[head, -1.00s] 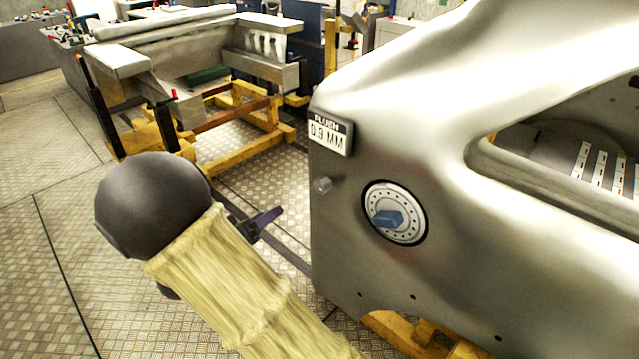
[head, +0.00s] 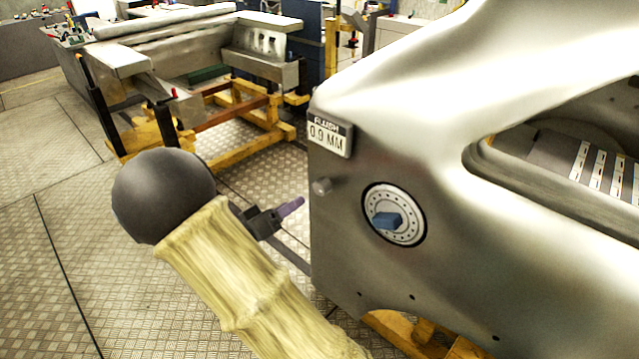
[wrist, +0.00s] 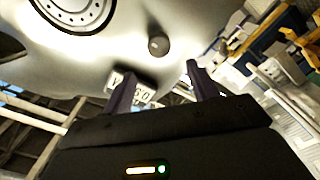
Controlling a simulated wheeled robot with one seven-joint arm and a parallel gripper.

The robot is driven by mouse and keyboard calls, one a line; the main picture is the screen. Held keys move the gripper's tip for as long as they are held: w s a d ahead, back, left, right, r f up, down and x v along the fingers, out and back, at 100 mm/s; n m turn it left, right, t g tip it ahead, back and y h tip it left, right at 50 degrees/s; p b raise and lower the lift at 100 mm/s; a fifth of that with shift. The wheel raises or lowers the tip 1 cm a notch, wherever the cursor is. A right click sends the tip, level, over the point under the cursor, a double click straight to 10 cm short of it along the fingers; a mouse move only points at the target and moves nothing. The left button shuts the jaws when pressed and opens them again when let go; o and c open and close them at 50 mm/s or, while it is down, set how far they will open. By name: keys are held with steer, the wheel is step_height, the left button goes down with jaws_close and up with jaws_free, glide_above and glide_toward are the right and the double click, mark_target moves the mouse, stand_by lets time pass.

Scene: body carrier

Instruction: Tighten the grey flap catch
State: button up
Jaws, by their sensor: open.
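The small round grey catch (head: 321,186) sticks out of the silver body panel, below the display plate and left of the round dial. In the wrist view the grey catch (wrist: 158,45) lies beyond the fingertips, in line with the gap between them. My gripper (head: 294,206) is left of the catch and a little below it in the head view, apart from it. In the wrist view my gripper (wrist: 161,72) has its two dark purple fingers apart with nothing between them. In the head view the fingers overlap, so their gap is hidden there.
A plate (head: 330,135) reading "FLUSH 0.9 MM" sits just above the catch. A white dial with a blue knob (head: 388,220) is to its right. Another car body on a yellow stand (head: 262,112) stands behind. The metal floor at left is clear.

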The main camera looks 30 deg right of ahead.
mark_target(317, 188)
steer(key=p+x, duration=0.1)
steer(key=x, duration=1)
steer(key=shift+p, duration=0.4)
steer(key=shift+c, duration=0.5)
steer(key=c, duration=0.9)
